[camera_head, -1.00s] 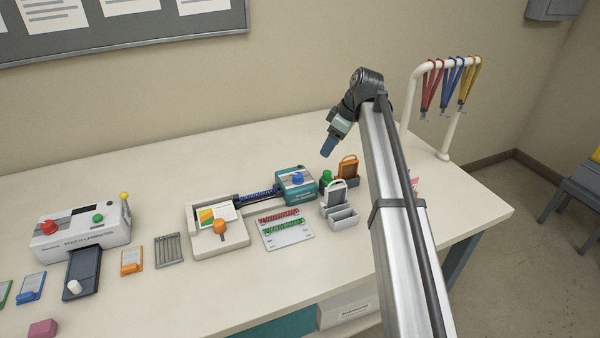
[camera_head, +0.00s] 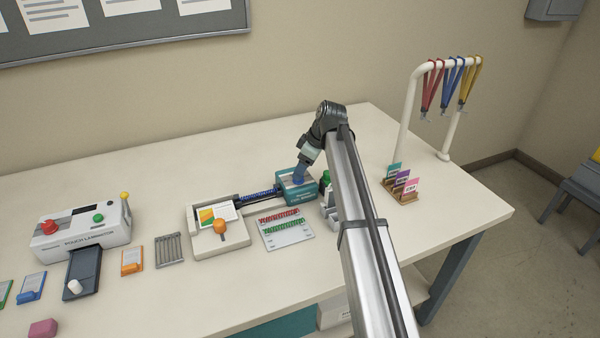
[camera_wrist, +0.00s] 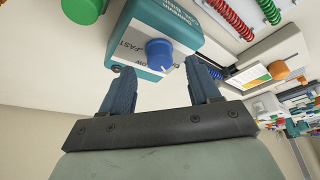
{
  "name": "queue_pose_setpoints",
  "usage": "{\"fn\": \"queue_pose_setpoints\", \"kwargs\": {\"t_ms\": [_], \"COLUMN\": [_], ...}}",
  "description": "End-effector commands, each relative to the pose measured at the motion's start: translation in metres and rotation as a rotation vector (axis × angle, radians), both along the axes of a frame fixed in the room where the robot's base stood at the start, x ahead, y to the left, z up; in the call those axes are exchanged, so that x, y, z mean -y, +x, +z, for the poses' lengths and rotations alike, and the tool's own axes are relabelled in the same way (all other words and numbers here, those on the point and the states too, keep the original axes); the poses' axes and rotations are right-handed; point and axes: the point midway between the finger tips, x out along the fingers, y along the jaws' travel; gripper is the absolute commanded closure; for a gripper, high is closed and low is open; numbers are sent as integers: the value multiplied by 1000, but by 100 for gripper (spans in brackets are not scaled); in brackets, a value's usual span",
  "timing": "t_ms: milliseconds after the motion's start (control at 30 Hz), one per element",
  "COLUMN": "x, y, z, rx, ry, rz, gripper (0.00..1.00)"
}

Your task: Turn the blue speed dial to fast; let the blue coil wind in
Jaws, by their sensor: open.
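The blue speed dial (camera_wrist: 159,54) sits on the teal winding unit (camera_wrist: 195,27), beside printed words that include FAST. In the head view the teal unit (camera_head: 291,196) stands toward the right of the table, and my gripper hides the dial. My gripper (camera_wrist: 163,88) is open and empty, with the dial ahead of and between its fingers, apparently apart from them. In the head view my gripper (camera_head: 299,177) hangs just above the unit. The blue coil (camera_head: 259,194) lies between the unit and the white punch (camera_head: 232,240), and shows in the wrist view (camera_wrist: 217,73).
A plate with red and green coils (camera_head: 287,230) lies in front of the unit. A green-topped bottle (camera_head: 325,178) and grey holder (camera_head: 330,212) stand close on its right. A card rack (camera_head: 402,195) and lanyard stand (camera_head: 408,100) are further right. Bare table lies behind the unit.

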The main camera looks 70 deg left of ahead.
Motion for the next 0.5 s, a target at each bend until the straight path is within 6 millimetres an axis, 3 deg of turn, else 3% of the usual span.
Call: {"fn": "queue_pose_setpoints", "kwargs": {"t_ms": [200, 500], "x": [-6, -8], "y": [-6, -8], "z": [-20, -26], "rx": [0, 0], "ry": [0, 0], "rz": [0, 0], "gripper": [39, 39]}}
